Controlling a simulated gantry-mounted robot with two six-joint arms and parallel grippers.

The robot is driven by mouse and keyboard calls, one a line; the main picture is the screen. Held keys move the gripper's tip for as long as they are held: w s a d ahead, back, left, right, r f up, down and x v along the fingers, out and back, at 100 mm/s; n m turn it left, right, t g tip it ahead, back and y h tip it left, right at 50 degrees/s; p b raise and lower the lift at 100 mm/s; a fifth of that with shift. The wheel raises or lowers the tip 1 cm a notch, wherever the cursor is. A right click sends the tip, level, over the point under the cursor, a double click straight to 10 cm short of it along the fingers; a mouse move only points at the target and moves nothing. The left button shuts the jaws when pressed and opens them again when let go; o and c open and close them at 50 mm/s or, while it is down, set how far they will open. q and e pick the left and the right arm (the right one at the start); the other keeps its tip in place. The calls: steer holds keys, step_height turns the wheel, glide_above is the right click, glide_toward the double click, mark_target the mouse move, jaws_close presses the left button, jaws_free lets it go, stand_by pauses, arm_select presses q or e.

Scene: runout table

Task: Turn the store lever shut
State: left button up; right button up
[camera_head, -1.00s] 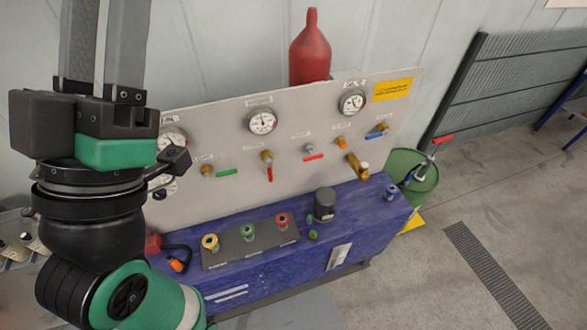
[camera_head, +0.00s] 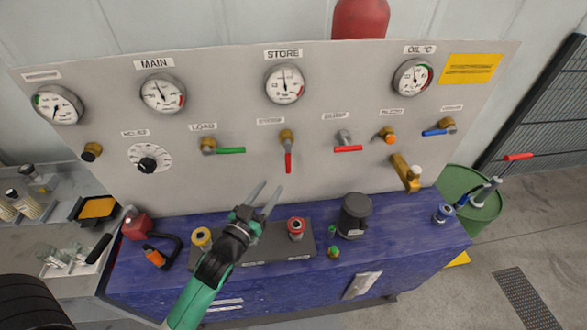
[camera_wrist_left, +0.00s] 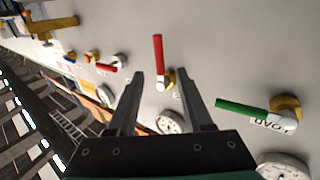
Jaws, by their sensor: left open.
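The store lever (camera_head: 288,162) is a red handle on a brass valve, under the STORE gauge. It hangs straight down in the head view. My left gripper (camera_head: 267,187) is open and empty, just below and left of the lever, its fingers pointing up towards the panel. In the left wrist view the red lever (camera_wrist_left: 158,55) shows between and beyond the open fingertips (camera_wrist_left: 162,74). No contact with the lever is visible. My right gripper is not in view.
A green load lever (camera_head: 230,150) is left of the store lever and a red lever (camera_head: 348,148) is right of it, both level. The blue bench (camera_head: 410,240) below carries coloured couplings and a dark cylinder (camera_head: 354,215). The panel between levers is bare.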

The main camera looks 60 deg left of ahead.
mark_target(287, 165)
arm_select(q)
steer(key=x, duration=1.1)
steer(key=shift+w+a+r, duration=0.1)
steer(key=shift+w, duration=0.2)
jaws_close()
stand_by(0.8)
